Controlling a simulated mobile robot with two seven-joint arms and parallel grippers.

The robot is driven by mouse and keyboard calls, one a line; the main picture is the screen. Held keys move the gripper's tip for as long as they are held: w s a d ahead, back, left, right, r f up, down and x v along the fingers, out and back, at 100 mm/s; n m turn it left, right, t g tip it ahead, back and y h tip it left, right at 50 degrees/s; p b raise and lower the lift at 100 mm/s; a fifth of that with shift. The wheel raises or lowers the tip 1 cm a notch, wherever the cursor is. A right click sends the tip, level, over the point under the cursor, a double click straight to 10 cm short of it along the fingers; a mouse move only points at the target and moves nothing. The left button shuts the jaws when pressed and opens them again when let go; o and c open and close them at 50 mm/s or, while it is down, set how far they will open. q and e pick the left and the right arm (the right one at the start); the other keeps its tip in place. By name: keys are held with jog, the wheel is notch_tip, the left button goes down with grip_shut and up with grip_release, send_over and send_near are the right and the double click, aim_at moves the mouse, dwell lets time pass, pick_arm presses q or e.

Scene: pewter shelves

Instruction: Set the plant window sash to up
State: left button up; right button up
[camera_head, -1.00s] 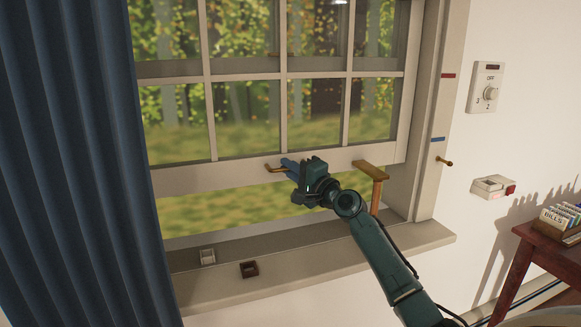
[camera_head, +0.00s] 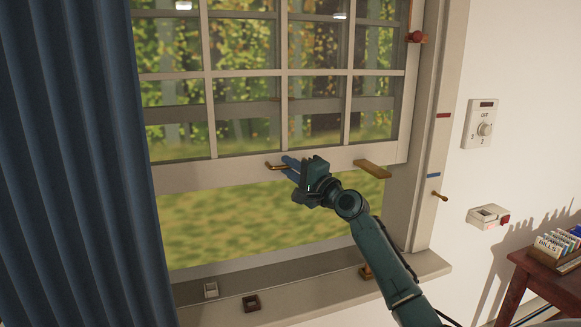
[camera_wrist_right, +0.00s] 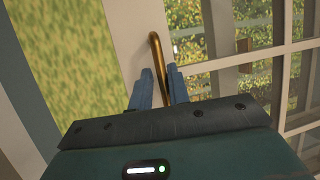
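The window sash (camera_head: 225,173) is a pale multi-pane frame, partly raised, with a wide opening below its bottom rail. A brass handle (camera_head: 277,166) sticks out from that rail. My right gripper (camera_head: 289,163) is at this handle. In the right wrist view, the brass handle (camera_wrist_right: 156,50) runs between the two blue fingers (camera_wrist_right: 159,88), which look closed around it. The sash's lower right corner lies a little above the blue mark (camera_head: 433,175) and below the red mark (camera_head: 443,115) on the right jamb. My left gripper is not in view.
A wooden block (camera_head: 373,169) sits at the rail's right end. Two small items, white (camera_head: 210,290) and dark (camera_head: 251,303), are on the sill (camera_head: 310,300). A blue curtain (camera_head: 75,160) hangs left. A wall dial (camera_head: 481,125) and side table (camera_head: 545,270) are at right.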

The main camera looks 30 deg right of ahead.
jog(key=shift+o, duration=1.3)
jog(key=b+v, duration=0.2)
jog(key=v, duration=1.1)
jog(key=shift+s, duration=0.1)
jog(key=s+a+f+n+g, duration=0.15)
jog(key=a+f, duration=0.25)
jog(key=f, duration=0.4)
jog(key=s+a+f+n+g, duration=0.1)
jog(key=a+f+n+g, duration=0.15)
jog(key=f, duration=0.45)
jog(key=s+a+f+n+g, duration=0.1)
jog(key=s+a+f+n, duration=0.15)
jog(key=a+f, duration=0.4)
jog(key=s+a+f+n+g+p, duration=0.1)
jog(key=s+a+f+n+g, duration=0.3)
jog(key=s+a+f+n, duration=0.7)
jog(key=s+a+f, duration=0.4)
jog(key=s, duration=0.3)
jog(key=shift+a+f+n, duration=0.15)
jog(key=shift+f+n, duration=0.2)
